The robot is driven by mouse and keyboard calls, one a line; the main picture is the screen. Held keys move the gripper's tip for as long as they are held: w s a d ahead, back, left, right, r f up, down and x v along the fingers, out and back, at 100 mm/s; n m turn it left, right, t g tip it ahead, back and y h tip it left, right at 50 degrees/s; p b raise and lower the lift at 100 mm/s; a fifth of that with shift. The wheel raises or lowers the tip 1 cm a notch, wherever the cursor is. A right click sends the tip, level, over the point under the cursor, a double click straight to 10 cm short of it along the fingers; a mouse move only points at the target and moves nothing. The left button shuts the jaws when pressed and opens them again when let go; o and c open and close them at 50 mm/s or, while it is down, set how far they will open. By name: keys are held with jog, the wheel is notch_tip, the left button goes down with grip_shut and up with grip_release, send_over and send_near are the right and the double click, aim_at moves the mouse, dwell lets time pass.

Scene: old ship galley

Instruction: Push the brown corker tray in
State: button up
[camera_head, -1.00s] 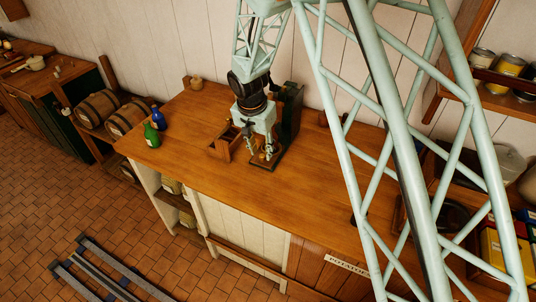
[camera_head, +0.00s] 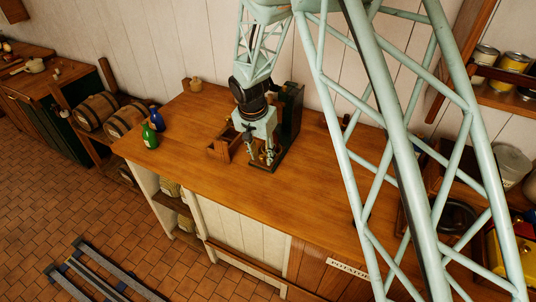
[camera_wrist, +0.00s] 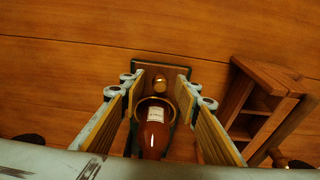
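The corker (camera_head: 290,115) is a dark green upright machine on the wooden counter, with a low base at its front. In the wrist view its brown tray (camera_wrist: 150,71) has a dark green edge, a small brass knob (camera_wrist: 160,85) and a brass ring. A red-brown bottle (camera_wrist: 155,135) with a pale label shows at the ring. My gripper (camera_wrist: 158,92) points down above the tray, its two fingers apart on either side of the bottle and knob. It holds nothing that I can see. In the head view my gripper and wrist partly hide the tray.
A small open wooden box (camera_head: 223,146) stands close to the left of the corker; it also shows at right in the wrist view (camera_wrist: 265,105). A green bottle (camera_head: 149,136) and a blue bottle (camera_head: 157,118) stand near the counter's left end. The counter (camera_head: 215,185) in front is clear.

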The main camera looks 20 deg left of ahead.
jog(key=c, duration=0.8)
jog(key=shift+w, duration=0.1)
jog(key=shift+c, duration=0.2)
jog(key=shift+w+d+p, duration=0.1)
jog(key=shift+w+d, duration=0.1)
jog(key=shift+w, duration=1.55)
jog(key=shift+w+d+p, duration=0.1)
jog(key=shift+w+d, duration=0.15)
jog(key=shift+w, duration=1.5)
jog(key=shift+w+d+p, duration=0.1)
jog(key=shift+w+d, duration=0.1)
jog(key=shift+w, duration=1.55)
jog(key=o, duration=0.7)
jog(key=shift+w, duration=0.1)
jog(key=shift+o, duration=0.7)
jog(key=shift+r, duration=0.1)
jog(key=shift+r, duration=0.1)
jog(key=shift+r+p, duration=0.75)
jog(key=shift+r, duration=2.55)
